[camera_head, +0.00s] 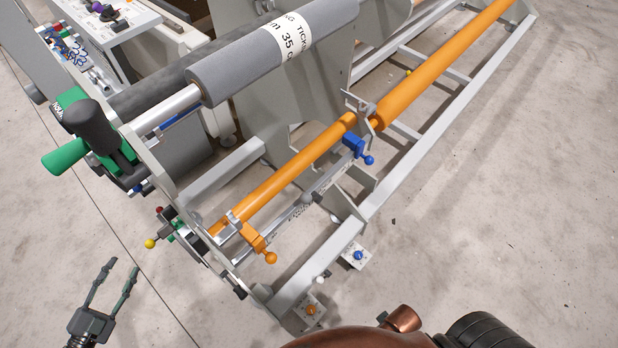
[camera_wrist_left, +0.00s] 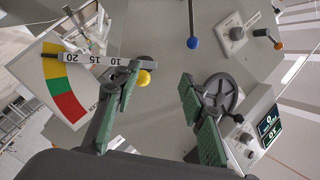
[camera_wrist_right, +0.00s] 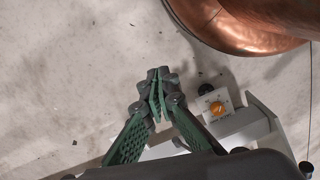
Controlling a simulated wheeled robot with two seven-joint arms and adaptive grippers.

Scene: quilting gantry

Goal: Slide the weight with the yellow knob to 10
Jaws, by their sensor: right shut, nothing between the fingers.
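The yellow knob (camera_wrist_left: 143,78) is at the right end of a pale bar (camera_wrist_left: 88,60) marked 20, 15 and 10, beyond the 10. The weight's body is not clear, partly behind my left gripper's finger. In the head view the yellow knob (camera_head: 150,244) sticks out from the frame's near left end. My left gripper (camera_wrist_left: 160,78) is open, with the knob between its fingers in the picture, close to the left finger; contact cannot be told. In the head view the left gripper (camera_head: 115,264) is beside the frame, over floor. My right gripper (camera_wrist_right: 158,76) is shut and empty.
A yellow, green and red sector plate (camera_wrist_left: 65,85) stands behind the bar. A dark handwheel (camera_wrist_left: 219,94) is near the right finger. Orange (camera_head: 270,258) and blue (camera_head: 368,160) knobs stick out along the frame. A small orange-knob plate (camera_wrist_right: 218,108) is near my right gripper.

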